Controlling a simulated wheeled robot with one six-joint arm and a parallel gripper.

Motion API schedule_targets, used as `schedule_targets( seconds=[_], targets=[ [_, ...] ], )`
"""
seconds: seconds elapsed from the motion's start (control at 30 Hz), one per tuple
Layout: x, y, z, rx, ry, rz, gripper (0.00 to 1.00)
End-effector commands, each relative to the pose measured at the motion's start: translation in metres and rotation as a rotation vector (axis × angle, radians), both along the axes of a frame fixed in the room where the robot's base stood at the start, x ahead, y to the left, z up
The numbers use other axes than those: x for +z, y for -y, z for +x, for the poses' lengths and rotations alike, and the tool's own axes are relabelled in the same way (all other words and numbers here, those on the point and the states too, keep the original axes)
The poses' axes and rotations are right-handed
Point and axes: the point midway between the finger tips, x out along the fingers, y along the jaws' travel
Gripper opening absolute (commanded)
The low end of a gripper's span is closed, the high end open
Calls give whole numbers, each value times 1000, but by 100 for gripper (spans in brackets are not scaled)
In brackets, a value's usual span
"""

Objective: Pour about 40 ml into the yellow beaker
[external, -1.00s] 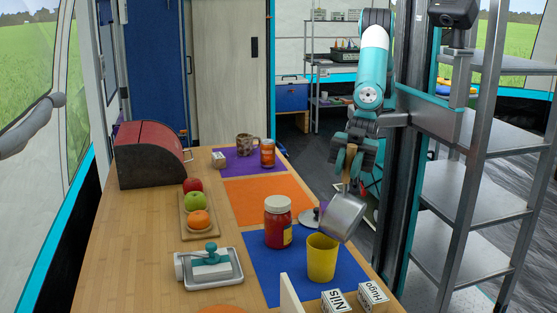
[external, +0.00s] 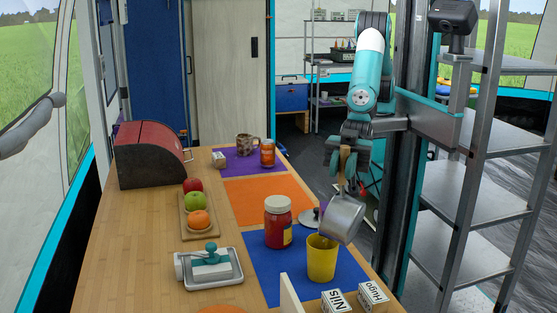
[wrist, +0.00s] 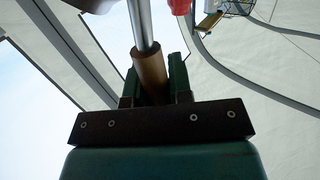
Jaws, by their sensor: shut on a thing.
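The yellow beaker (external: 321,260) stands upright on the blue mat (external: 265,275) near the table's right edge. My gripper (external: 346,160) is shut on the wooden handle of a metal pot (external: 342,218). The pot is tilted, with its rim just above and to the right of the beaker's mouth. I cannot see the pot's contents, any stream, or the level in the beaker. In the wrist view my gripper's fingers (wrist: 155,85) close around the wooden handle (wrist: 149,70), and the pot's metal stem (wrist: 142,25) runs on above it.
A red jar with a pale lid (external: 278,222) stands left of the beaker, and a lid (external: 309,217) lies behind it. Name blocks (external: 372,294) stand at the front right. A metal shelf (external: 470,200) stands at the right.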

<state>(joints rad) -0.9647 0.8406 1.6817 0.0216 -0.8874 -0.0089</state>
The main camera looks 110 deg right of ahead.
Motion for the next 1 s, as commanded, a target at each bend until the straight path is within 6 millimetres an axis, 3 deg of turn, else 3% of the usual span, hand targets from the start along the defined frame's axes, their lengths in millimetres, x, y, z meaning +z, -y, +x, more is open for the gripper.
schedule_targets(
  seconds=[1.0],
  targets=[
    [1, 15, 15, -1, -83, 92, 0]
  ],
)
